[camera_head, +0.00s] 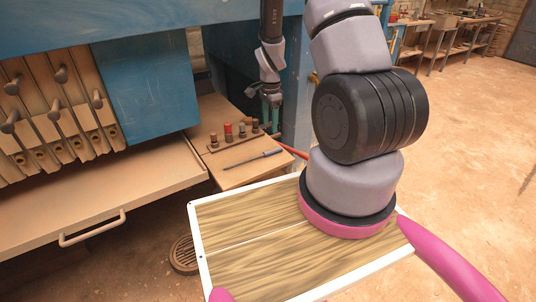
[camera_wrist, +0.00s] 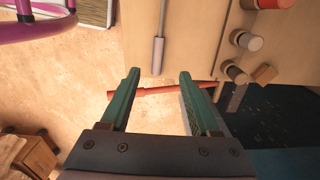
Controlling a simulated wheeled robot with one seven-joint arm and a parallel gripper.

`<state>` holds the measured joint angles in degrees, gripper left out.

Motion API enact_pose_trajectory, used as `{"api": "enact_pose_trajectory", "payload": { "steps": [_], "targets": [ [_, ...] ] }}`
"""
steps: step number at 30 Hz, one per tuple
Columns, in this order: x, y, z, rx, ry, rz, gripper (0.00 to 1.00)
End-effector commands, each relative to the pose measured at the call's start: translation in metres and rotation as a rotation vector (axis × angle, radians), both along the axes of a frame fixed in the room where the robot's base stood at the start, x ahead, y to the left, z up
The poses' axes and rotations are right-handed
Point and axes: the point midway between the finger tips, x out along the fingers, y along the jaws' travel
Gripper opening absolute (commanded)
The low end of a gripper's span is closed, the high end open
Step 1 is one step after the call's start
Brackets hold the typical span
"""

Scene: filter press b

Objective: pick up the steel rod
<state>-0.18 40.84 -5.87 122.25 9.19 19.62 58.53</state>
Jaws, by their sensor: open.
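The steel rod (camera_head: 253,160) lies on a wooden side bench (camera_head: 225,180), in front of a short row of pegs. In the wrist view the rod (camera_wrist: 161,18) has a thin shaft and a thicker grey end (camera_wrist: 158,56) pointing towards my gripper. My gripper (camera_head: 264,96) hangs beyond and above the bench in the head view. In the wrist view the green fingers of my gripper (camera_wrist: 159,75) are apart with nothing held. The grey end lines up with the gap between the fingertips but appears apart from them.
Several pegs, one red (camera_head: 228,129), stand behind the rod. A red bar (camera_wrist: 160,89) shows below the bench edge between the fingers. The blue press (camera_head: 145,85) and its plates stand left. A white-rimmed wooden tray top (camera_head: 195,230) is in front. Open floor lies right.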

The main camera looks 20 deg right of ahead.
Motion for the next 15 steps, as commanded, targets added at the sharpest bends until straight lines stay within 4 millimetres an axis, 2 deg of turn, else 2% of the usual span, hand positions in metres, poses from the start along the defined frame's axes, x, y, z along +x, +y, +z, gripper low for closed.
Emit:
{"api": "enact_pose_trajectory", "payload": {
  "steps": [9, 15],
  "targets": [
    [-0.002, -0.002, -0.050, -0.003, 0.014, -0.017, 0.62],
    [-0.002, -0.002, -0.067, -0.003, 0.011, -0.016, 0.62]
  ]
}}
